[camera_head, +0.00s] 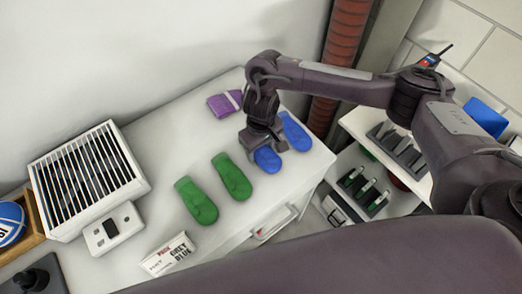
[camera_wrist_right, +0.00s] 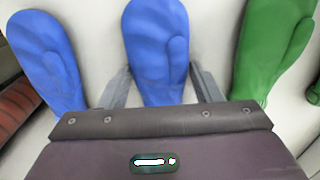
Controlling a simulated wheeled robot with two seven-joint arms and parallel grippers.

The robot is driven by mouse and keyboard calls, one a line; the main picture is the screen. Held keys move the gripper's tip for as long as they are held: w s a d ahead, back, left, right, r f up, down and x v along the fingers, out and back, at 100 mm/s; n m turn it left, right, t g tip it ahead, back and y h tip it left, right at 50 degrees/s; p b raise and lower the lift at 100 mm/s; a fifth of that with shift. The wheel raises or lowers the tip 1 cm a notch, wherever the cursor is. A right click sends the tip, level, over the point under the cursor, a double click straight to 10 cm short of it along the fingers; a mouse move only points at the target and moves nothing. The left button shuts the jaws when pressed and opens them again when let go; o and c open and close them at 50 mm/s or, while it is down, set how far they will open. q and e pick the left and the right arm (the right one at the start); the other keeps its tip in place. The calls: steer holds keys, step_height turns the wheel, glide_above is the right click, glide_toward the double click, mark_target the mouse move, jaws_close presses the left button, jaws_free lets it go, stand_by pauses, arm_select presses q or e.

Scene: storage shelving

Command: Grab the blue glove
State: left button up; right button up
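Two blue gloves lie on the white cabinet top, side by side near its right end. In the head view the nearer blue glove (camera_head: 268,160) is partly hidden under my right gripper (camera_head: 266,146), and the other blue glove (camera_head: 297,132) lies just to its right. In the right wrist view my right gripper (camera_wrist_right: 162,88) is open, with one finger on each side of the middle blue glove (camera_wrist_right: 157,45). The second blue glove (camera_wrist_right: 48,60) is outside the fingers on the left. My left gripper is not in view.
Two green gloves (camera_head: 231,176) lie left of the blue ones, and a purple cloth-like item (camera_head: 222,105) lies behind. A white slatted box (camera_head: 88,178) and a small labelled box (camera_head: 167,254) are on the left. A red pipe (camera_head: 343,50) rises behind the cabinet.

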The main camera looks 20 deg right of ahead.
steer(key=c, duration=0.6)
steer(key=shift+r, duration=0.1)
